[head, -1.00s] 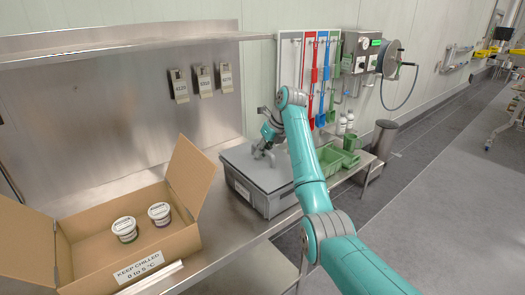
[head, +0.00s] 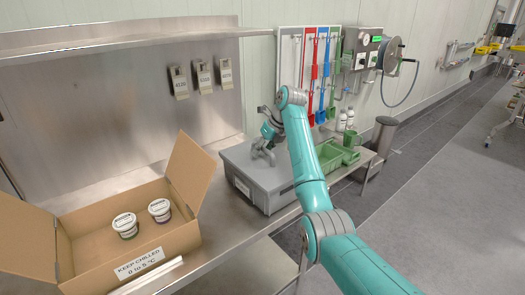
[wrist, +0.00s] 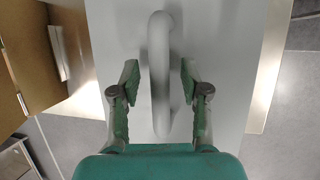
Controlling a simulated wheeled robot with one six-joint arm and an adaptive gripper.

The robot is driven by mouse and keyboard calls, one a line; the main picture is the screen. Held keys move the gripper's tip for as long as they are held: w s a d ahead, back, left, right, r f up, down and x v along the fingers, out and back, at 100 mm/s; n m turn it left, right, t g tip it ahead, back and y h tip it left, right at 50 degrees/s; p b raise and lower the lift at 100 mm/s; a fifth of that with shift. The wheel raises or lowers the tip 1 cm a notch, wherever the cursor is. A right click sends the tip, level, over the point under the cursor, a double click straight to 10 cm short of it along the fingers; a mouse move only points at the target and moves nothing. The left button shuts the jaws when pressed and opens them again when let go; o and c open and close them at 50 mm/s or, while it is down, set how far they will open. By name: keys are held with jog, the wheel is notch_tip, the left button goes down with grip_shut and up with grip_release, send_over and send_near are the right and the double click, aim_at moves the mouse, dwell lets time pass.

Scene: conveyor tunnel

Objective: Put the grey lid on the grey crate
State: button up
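The grey lid (head: 238,158) lies on top of the grey crate (head: 254,194) on the steel table and looks level, with no clear gap between them. Its raised handle (wrist: 160,75) shows from above in the wrist view, over the lid's flat grey face (wrist: 220,40). My gripper (head: 264,149) is at the handle. In the wrist view my gripper (wrist: 160,82) is open, with one finger on each side of the handle and a gap on both sides. The crate's inside is hidden by the lid, and my arm hides its right part.
An open cardboard box (head: 92,248) with two tubs stands to the left. Green bins (head: 333,156) stand to the right of the crate. A steel shelf (head: 120,42) runs above the table (head: 225,240). Bare table lies in front of the crate.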

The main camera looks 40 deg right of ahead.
jog(key=shift+r, duration=0.1)
jog(key=v, duration=0.7)
jog(key=shift+s, duration=0.1)
dwell(0.8)
